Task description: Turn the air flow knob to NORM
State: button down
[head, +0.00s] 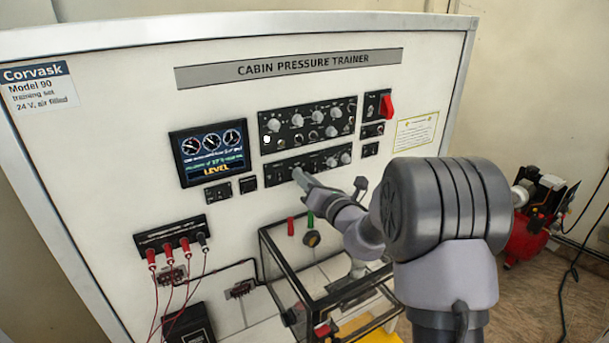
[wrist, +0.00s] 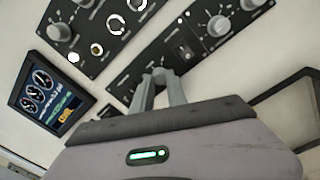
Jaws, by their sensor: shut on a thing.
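My gripper (head: 298,175) reaches the lower black control panel (head: 276,174) on the white trainer board. In the wrist view its two grey fingers (wrist: 158,77) are shut on a small knob at the left part of that panel. The fingers cover most of this knob, so its pointer does not show. The labels around it, including any NORM mark, are too small to read, so I cannot confirm by name that it is the air flow knob.
Other grey knobs (wrist: 218,26) and a small switch (wrist: 186,54) sit to the right on the same panel. The upper knob panel (head: 307,124) is just above. A display (head: 210,152) reading LEVEL is at left. A black-framed clear box (head: 313,298) stands below my arm.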

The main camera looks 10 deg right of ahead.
jog(key=shift+m, duration=0.5)
jog(key=c, duration=1.3)
grip_release()
jog(key=b+v, duration=0.3)
jog(key=v, duration=1.4)
jog(key=shift+s, duration=0.25)
jog(key=shift+f, duration=0.1)
